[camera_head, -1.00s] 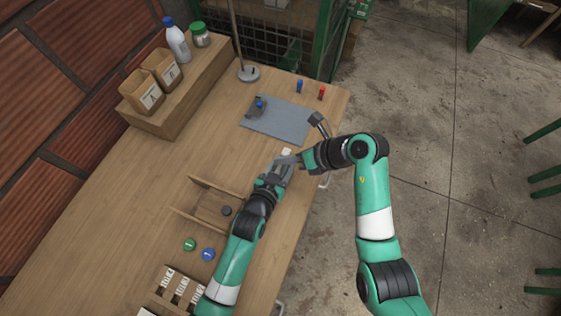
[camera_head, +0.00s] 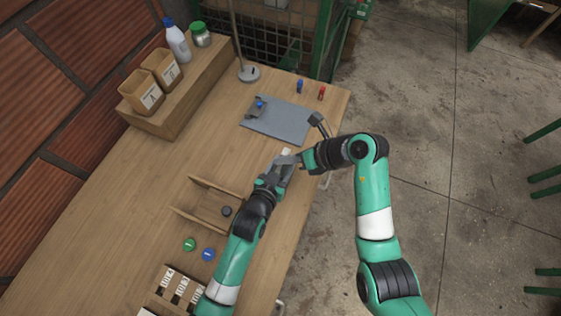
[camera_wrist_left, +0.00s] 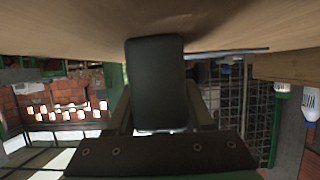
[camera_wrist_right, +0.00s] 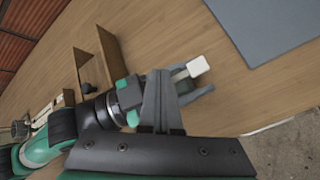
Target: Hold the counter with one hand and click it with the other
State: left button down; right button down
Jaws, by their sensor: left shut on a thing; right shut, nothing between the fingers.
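A small counter with a white face (camera_wrist_right: 197,66) is held at the tips of my left gripper (camera_head: 284,160). It shows as a small pale spot (camera_head: 287,151) in the head view. In the left wrist view a dark block (camera_wrist_left: 160,85), apparently the counter's body, fills the space between the fingers. My right gripper (camera_head: 299,159) is shut and empty, close beside the left fingertips above the table's right edge. Its shut fingers (camera_wrist_right: 160,100) show in the right wrist view, overlapping the left gripper there. I cannot tell whether they touch the counter. The counter's button is not clearly visible.
A grey mat (camera_head: 275,128) lies beyond the grippers, with blue and red small items (camera_head: 321,92) near it. A wooden tray (camera_head: 195,213) stands left of my left arm, with green and blue discs (camera_head: 208,254) nearby. The middle of the table is clear.

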jog(key=shift+f, duration=0.15)
jog(key=shift+f, duration=0.25)
jog(key=shift+f, duration=0.6)
dwell(0.8)
jog(key=shift+r, duration=1)
notch_tip(320, 180, up, 5)
jog(key=shift+s, duration=0.1)
dwell(0.5)
